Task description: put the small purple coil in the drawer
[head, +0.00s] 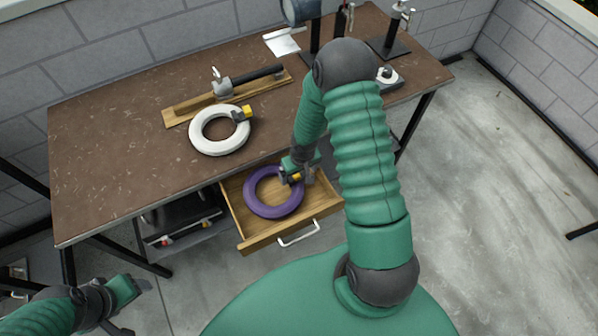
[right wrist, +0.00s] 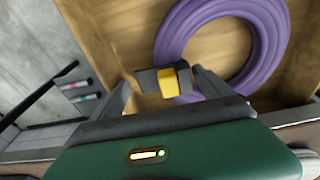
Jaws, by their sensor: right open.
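The purple coil (head: 273,192) lies inside the open wooden drawer (head: 248,243) under the workbench. It also shows in the right wrist view (right wrist: 268,60), flat on the drawer's wooden floor. My right gripper (head: 294,175) is at the coil's right edge in the head view. In the right wrist view its fingers (right wrist: 168,88) stand apart, with the coil's yellow and black clip between them or just beyond; I cannot tell whether they touch it. My left gripper (head: 135,305) is at the lower left, away from the drawer; its fingers look apart.
A white coil (head: 220,130) with a yellow clip lies on the brown workbench (head: 110,150). A wooden board with a black-handled tool (head: 248,78) lies behind it. The drawer has a white handle (head: 299,235). A dark shelf with tools is left of the drawer.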

